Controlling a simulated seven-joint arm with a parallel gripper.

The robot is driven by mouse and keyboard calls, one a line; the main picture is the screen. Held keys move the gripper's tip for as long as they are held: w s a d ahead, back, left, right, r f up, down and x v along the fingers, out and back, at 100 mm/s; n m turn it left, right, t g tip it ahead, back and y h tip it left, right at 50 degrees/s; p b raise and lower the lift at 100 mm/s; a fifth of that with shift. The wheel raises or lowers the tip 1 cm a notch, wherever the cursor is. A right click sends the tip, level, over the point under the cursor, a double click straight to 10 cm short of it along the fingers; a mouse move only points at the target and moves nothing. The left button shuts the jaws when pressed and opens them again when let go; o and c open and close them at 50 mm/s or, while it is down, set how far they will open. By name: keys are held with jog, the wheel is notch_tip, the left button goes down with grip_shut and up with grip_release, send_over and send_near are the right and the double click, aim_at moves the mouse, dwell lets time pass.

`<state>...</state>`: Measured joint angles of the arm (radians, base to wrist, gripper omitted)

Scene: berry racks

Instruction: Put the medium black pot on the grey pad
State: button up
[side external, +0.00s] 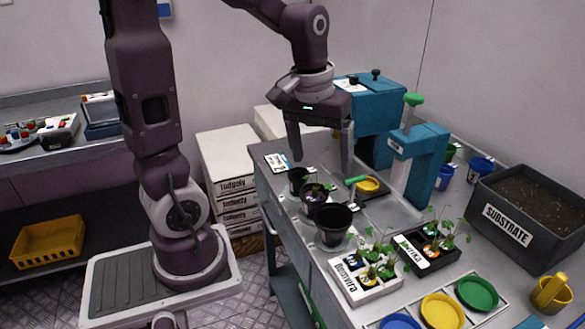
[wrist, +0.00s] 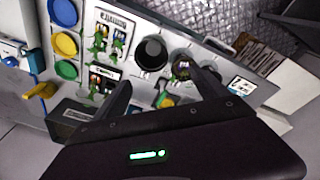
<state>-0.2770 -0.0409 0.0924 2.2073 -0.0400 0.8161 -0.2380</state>
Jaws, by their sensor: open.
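Three black pots stand in a row along the near edge of the metal bench. The front pot (side external: 332,222) is the largest and looks empty; it also shows in the wrist view (wrist: 152,53). The middle pot (side external: 314,206) has a small plant at its rim. The back pot (side external: 297,187) is smaller than the front one. Which counts as medium is hard to tell. My gripper (side external: 321,166) is open and empty, above the bench near the back and middle pots. In the wrist view its right finger partly covers the row's end. I cannot make out the grey pad clearly.
Teal machines (side external: 420,150) stand behind. Seedling trays (side external: 365,290) and coloured dishes (side external: 442,311) fill the front. A substrate bin (side external: 507,229) is at right.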

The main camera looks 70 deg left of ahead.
jog(key=s+d+r+m+t, duration=0.3)
jog(key=s+d+m, duration=0.4)
jog(key=s, duration=0.5)
jog(key=shift+s+d+r+t, duration=0.2)
jog(key=shift+d+r+t, duration=0.2)
jog(key=shift+d+r, duration=0.65)
jog(key=shift+d+f, duration=0.1)
jog(key=shift+f, duration=0.1)
